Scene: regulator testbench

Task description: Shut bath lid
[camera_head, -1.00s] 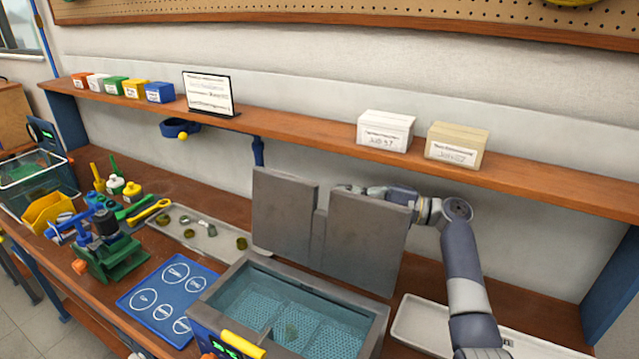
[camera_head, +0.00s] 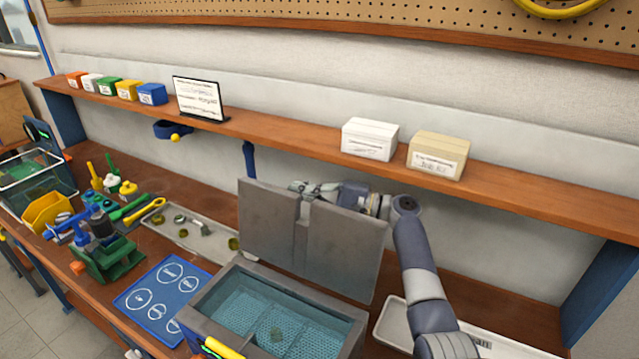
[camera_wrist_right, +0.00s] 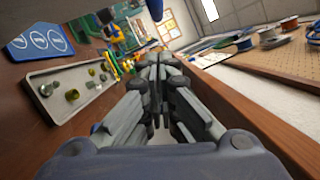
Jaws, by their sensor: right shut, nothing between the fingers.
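The bath (camera_head: 208,324) is a grey open tank with clear blue liquid and perforated baskets inside, at the front centre of the bench. Its grey lid (camera_head: 343,250) stands raised at the back edge, tilted upright, with a notch in its top. My right arm reaches around behind the lid from the right. My right gripper (camera_head: 300,186) shows just above the notch, behind the lid; its lower part is hidden by the lid. In the right wrist view its fingers (camera_wrist_right: 158,75) are closed together with nothing between them. My left gripper is not in view.
A shelf (camera_head: 270,132) with a white box (camera_head: 369,139) and a tan box (camera_head: 437,155) runs above my right arm. A tray with small parts (camera_head: 190,232) lies left of the lid. A white tray (camera_head: 395,325) is at right. A blue mat (camera_head: 160,297) lies left of the bath.

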